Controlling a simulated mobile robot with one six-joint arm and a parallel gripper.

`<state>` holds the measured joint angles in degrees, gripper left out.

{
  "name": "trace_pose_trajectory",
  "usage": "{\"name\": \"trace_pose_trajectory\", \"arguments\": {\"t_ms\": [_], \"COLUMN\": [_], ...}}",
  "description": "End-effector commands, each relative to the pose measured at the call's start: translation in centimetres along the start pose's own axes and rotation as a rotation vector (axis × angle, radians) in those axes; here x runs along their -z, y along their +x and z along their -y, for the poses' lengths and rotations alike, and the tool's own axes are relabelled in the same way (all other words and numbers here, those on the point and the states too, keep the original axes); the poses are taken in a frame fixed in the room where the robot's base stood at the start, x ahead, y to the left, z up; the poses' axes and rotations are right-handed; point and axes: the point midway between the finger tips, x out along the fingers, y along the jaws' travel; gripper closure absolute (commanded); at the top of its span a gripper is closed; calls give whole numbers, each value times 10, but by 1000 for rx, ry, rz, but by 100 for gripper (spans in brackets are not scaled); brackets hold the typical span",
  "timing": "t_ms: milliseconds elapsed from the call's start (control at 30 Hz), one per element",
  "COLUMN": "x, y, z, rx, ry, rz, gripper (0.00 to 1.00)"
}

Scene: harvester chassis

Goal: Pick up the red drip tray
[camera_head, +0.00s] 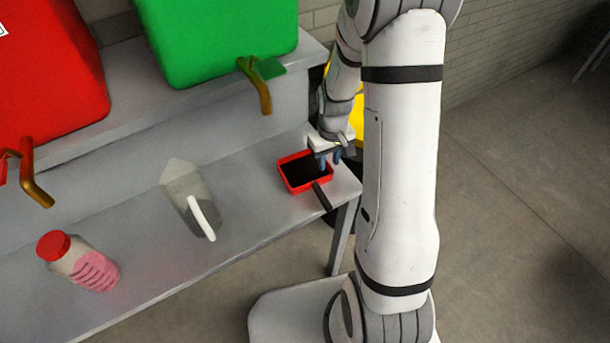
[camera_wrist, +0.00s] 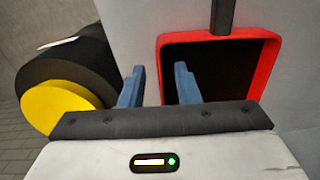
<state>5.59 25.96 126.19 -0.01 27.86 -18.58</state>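The red drip tray (camera_head: 289,186) lies on the grey bench near its right end. It has a red rim, a dark inside and a dark handle (camera_head: 322,196) toward the bench's front edge. My gripper (camera_head: 330,157) is over the tray's back right side. In the wrist view the tray's red rim (camera_wrist: 264,68) fills the right half, with the handle at the top. My gripper (camera_wrist: 160,85) is open there. Its right blue finger overlaps the tray's dark inside, and its left finger is outside the tray's left wall. Contact with the rim cannot be told.
A clear jug (camera_head: 185,190) with a white handle and a red-capped bottle (camera_head: 85,262) stand left on the bench. Green (camera_head: 215,40) and red (camera_head: 45,75) containers with taps sit on the shelf behind. A black and yellow cylinder (camera_wrist: 60,85) is beside the bench end.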

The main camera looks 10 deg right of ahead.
Motion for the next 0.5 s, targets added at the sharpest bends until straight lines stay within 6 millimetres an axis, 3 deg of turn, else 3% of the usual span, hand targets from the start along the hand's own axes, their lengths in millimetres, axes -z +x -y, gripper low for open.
{"name": "trace_pose_trajectory", "arguments": {"t_ms": [300,500], "x": [0,0], "y": [8,8], "z": [0,0], "rx": [0,0], "ry": [1,2], "rz": [-1,0], "gripper": [71,86]}}
